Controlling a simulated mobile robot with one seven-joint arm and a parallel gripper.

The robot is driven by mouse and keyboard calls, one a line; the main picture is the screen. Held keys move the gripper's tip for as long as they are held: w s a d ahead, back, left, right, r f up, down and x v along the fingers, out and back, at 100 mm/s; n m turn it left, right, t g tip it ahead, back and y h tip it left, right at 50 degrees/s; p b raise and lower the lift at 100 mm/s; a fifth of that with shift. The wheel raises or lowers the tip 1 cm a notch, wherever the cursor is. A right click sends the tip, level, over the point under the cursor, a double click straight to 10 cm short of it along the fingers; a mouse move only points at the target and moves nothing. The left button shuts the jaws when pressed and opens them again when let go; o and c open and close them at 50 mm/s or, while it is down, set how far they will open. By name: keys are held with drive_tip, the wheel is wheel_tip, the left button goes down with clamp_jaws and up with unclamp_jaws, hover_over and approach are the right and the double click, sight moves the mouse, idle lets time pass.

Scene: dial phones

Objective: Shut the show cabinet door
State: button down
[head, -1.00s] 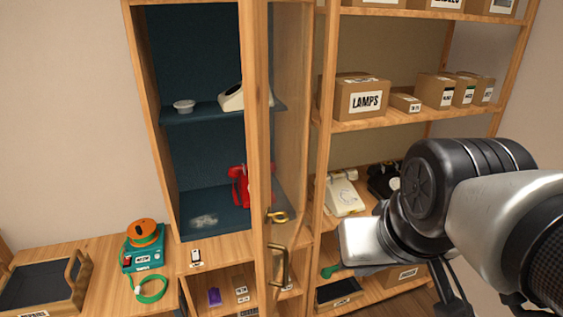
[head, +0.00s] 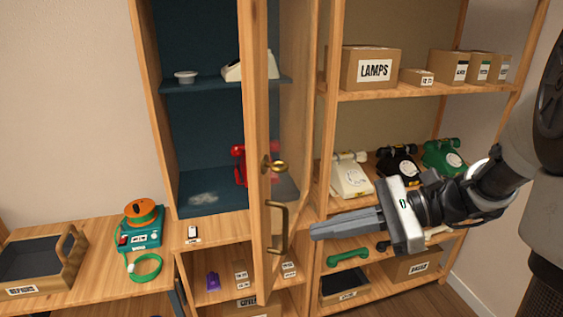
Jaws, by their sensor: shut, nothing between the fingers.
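The show cabinet (head: 151,110) has a wooden frame and a dark blue inside, and it stands open at the centre left. Its door (head: 254,90) is a wooden frame with a clear pane, swung out towards me and seen nearly edge-on. The door carries a brass knob (head: 273,166) and a dark bow handle (head: 278,228). Inside are a red phone (head: 239,165), partly hidden by the door, a cream phone (head: 236,70) and a small white dish (head: 186,76).
An open shelf (head: 420,92) on the right holds boxes, several phones and a green handset (head: 347,256). A bench (head: 95,280) at left carries a tray (head: 68,278) and a teal device with an orange top (head: 141,228). Small items lie below the cabinet.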

drive_tip(key=w+d+f+m+t+y+b, duration=0.1)
drive_tip(key=w+d+m+t+y+b, duration=0.1)
drive_tip(key=w+d+m+t+y, duration=0.25)
drive_tip(key=w+a+m+h+b, duration=0.1)
drive_tip(key=w+a, duration=0.3)
drive_tip(key=a, duration=0.7)
drive_tip(key=shift+a, duration=0.4)
